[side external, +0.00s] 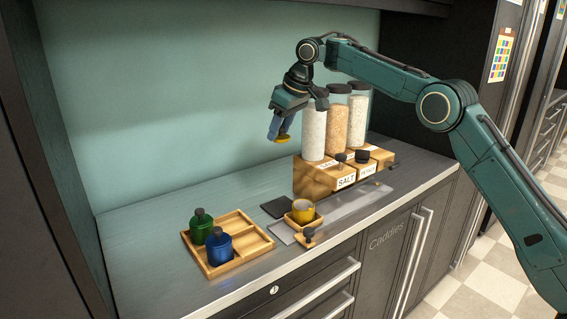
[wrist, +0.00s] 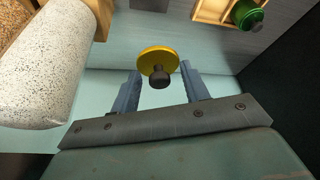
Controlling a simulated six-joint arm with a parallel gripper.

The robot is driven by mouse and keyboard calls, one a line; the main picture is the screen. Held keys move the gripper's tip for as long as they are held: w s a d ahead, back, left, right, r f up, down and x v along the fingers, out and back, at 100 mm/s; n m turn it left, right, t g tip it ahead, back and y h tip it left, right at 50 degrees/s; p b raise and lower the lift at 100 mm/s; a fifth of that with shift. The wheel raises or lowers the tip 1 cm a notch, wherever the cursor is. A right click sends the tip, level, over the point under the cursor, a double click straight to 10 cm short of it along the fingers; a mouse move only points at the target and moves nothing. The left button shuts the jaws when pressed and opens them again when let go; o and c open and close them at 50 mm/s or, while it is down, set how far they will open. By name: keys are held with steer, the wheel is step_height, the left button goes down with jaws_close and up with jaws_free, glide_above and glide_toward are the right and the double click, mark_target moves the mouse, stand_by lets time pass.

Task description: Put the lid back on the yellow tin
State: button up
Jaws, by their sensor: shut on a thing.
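The yellow lid (wrist: 158,58) has a dark knob (wrist: 158,79), and my gripper (side external: 279,130) is shut on it. The lid also shows as a yellow edge below the blue fingers in the side view (side external: 283,139). My gripper holds it well above the counter, tilted. The fingers (wrist: 160,84) are on either side of the knob in the wrist view.
A wooden caddy (side external: 229,267) holds a lidded green tin (side external: 201,226) and a lidded blue tin (side external: 219,248). Tall filled jars (side external: 314,131) stand on a wooden block (side external: 314,180) right of my gripper. A small wooden piece with a dark knob (side external: 309,234) sits near the counter edge.

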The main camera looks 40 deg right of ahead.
steer(key=shift+s+f+n, duration=0.6)
steer(key=shift+s+f, duration=0.15)
steer(key=shift+s, duration=0.05)
steer(key=s+f+n+g+y, duration=0.1)
steer(key=s+f+n, duration=0.3)
steer(key=s, duration=0.4)
steer(key=shift+s+f+n+y, duration=0.2)
steer(key=shift+f+n+y, duration=0.2)
steer(key=shift+f, duration=0.5)
steer(key=shift+a+f, duration=0.1)
steer(key=shift+f, duration=0.15)
steer(key=shift+f, duration=2.95)
steer(key=shift+f, duration=0.15)
steer(key=o, duration=1.5)
